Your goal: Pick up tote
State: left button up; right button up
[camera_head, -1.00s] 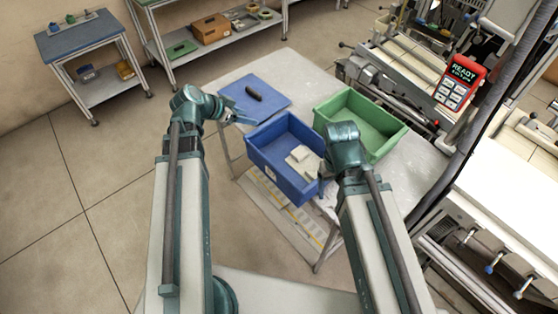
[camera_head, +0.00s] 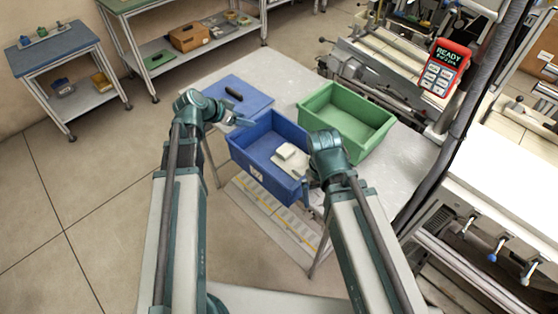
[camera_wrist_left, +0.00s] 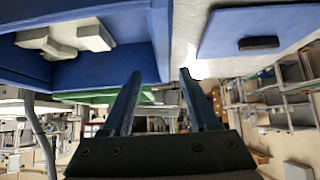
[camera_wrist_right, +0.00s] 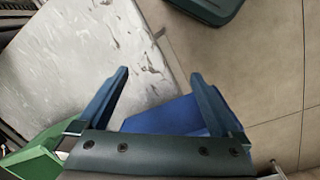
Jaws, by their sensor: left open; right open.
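A blue tote (camera_head: 252,165) stands at the near edge of the table, with pale blocks (camera_head: 291,151) inside. A green tote (camera_head: 362,142) stands behind it to the right. My left gripper (camera_head: 244,122) is open at the blue tote's left wall. In the left wrist view its open fingers (camera_wrist_left: 158,73) point at the tote's wall (camera_wrist_left: 158,30), with the bare tabletop beside it. My right gripper is at the blue tote's right end, its fingers partly hidden by the wrist. In the right wrist view its fingers (camera_wrist_right: 159,73) are open, with a blue tote part (camera_wrist_right: 165,116) between them.
A blue board (camera_head: 240,92) with a dark handle lies on the table (camera_head: 290,80) behind the left gripper. A red handheld device (camera_head: 444,69) reading "READY" is at right. Small shelved tables stand at the back left. Floor at left is clear.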

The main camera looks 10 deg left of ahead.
pick_arm(q)
jog(key=w+f+b, duration=0.1)
jog(key=f, duration=0.1)
jog(key=w+d+f+b, duration=0.1)
jog(key=f+b, duration=0.1)
jog(key=shift+w, duration=0.2)
jog(key=shift+w+d, duration=0.1)
jog(key=shift+r, duration=0.1)
grip_shut()
dwell(1.0)
